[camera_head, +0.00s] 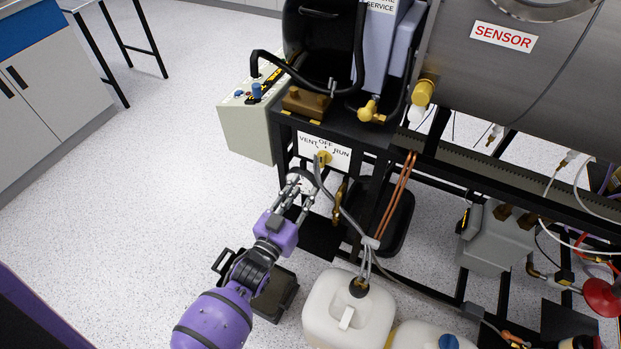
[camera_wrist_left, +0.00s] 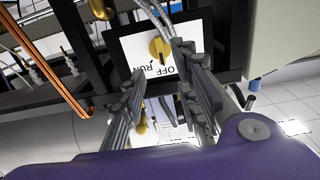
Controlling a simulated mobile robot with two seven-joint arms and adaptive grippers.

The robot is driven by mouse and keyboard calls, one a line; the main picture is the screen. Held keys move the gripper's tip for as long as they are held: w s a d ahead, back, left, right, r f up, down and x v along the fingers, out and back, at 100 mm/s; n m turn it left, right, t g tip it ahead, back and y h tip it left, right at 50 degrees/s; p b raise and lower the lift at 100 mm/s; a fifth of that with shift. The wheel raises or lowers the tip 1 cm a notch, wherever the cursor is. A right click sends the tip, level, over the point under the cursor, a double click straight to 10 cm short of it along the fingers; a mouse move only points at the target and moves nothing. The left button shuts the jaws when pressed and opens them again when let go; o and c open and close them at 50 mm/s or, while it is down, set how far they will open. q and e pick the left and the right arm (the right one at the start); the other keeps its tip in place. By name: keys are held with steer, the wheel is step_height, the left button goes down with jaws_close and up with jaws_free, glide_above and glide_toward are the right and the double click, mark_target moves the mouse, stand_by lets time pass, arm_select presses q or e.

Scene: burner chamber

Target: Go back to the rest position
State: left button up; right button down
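My left gripper (camera_head: 301,190) reaches in from the lower left, just below and in front of the VENT/OFF/RUN plate (camera_head: 338,153). The plate's yellow knob (camera_head: 322,157) is close beyond the fingertips. In the left wrist view, my left gripper (camera_wrist_left: 160,72) has its fingers apart with nothing held between them. The knob (camera_wrist_left: 160,49) and plate (camera_wrist_left: 137,46) lie just beyond the tips there; contact cannot be seen. My right gripper is in neither view.
The black burner frame (camera_head: 430,165) stands ahead, with copper tubes (camera_head: 399,190) on it. A white jug (camera_head: 335,305) stands low, right of my left arm. A dark box (camera_head: 275,297) is beside my forearm. Speckled floor (camera_head: 130,220) is open to the left, before grey cabinets (camera_head: 60,90).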

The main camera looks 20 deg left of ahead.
arm_select(q)
steer(key=shift+s+a, duration=0.2)
steer(key=shift+s, duration=0.8)
